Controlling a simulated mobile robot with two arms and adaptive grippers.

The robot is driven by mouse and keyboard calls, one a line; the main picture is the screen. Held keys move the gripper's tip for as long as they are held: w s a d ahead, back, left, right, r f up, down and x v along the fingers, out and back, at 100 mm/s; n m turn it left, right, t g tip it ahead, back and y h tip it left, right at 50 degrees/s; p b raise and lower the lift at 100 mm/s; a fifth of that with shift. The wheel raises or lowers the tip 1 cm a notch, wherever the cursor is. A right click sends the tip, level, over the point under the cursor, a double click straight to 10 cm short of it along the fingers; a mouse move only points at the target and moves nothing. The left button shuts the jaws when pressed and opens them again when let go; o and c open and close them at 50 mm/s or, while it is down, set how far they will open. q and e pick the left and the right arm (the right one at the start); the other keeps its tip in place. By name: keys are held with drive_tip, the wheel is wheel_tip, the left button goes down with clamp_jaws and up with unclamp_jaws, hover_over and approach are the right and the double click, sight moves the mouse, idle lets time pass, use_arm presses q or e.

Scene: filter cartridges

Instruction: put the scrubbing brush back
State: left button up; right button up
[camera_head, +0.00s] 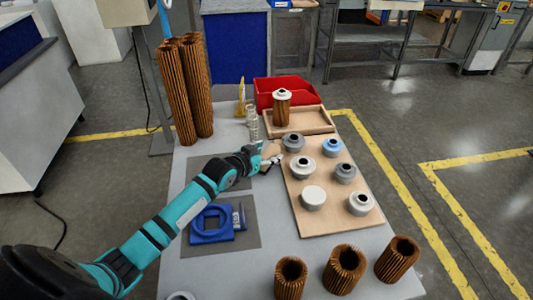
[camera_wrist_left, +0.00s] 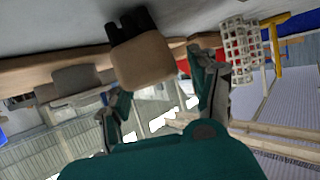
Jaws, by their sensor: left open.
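My left gripper (camera_head: 270,162) reaches over the grey table (camera_head: 185,255) to the left edge of the board of caps. In the left wrist view its fingers (camera_wrist_left: 160,95) are apart. My right gripper is out of view.
A tan board (camera_head: 310,226) carries several grey, white and blue caps. Behind it are a wooden tray (camera_head: 315,125) with a capped cartridge (camera_head: 282,110) and a red bin (camera_head: 305,88). Brown cartridges (camera_head: 345,268) stand at the front; a blue square frame (camera_head: 212,238) lies left.

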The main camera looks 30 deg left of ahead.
use_arm(q)
drive_tip(key=shift+r, duration=0.3)
drive_tip(key=v, duration=0.7)
drive_tip(key=shift+s+r, duration=0.25)
drive_tip(key=shift+r, duration=0.1)
